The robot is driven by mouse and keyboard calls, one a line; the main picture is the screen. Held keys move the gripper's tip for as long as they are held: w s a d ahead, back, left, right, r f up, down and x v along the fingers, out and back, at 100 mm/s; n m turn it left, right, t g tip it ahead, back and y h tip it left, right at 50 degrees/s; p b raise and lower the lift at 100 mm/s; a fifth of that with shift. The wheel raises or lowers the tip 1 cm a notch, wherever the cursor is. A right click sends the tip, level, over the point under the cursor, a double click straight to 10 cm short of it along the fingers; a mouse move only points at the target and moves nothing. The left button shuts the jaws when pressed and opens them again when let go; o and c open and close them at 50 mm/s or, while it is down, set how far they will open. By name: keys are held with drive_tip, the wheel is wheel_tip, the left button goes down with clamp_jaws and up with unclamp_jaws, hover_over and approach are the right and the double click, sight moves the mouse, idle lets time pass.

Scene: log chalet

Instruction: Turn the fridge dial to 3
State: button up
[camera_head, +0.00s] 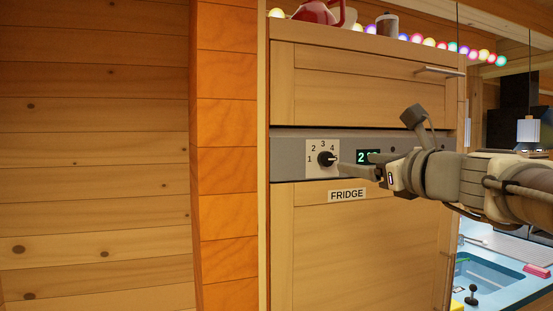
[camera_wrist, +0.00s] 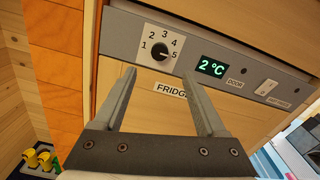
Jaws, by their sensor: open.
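The fridge dial (camera_head: 326,158) is a round black knob on a white plate numbered 1 to 5, set in the grey panel. In the wrist view, the dial (camera_wrist: 160,53) has its white pointer turned right, toward the 5. My gripper (camera_head: 348,166) is just right of the dial in the head view, fingers toward the panel. In the wrist view my gripper (camera_wrist: 160,73) is open and empty, its fingertips apart, with the dial showing beyond and between them. I see no contact with the dial. The green display (camera_wrist: 212,67) reads 2 °C.
A FRIDGE label (camera_head: 347,195) is on the wooden door below the panel. A switch (camera_wrist: 266,87) sits on the panel right of the display. A drawer handle (camera_head: 440,72) sticks out above. A red kettle (camera_head: 318,13) and lights stand on top.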

sight(328, 158)
drive_tip(key=x, duration=1.1)
drive_tip(key=shift+w+a+p, duration=0.1)
drive_tip(key=shift+w+p, duration=0.2)
drive_tip(key=shift+p, duration=0.1)
clamp_jaws()
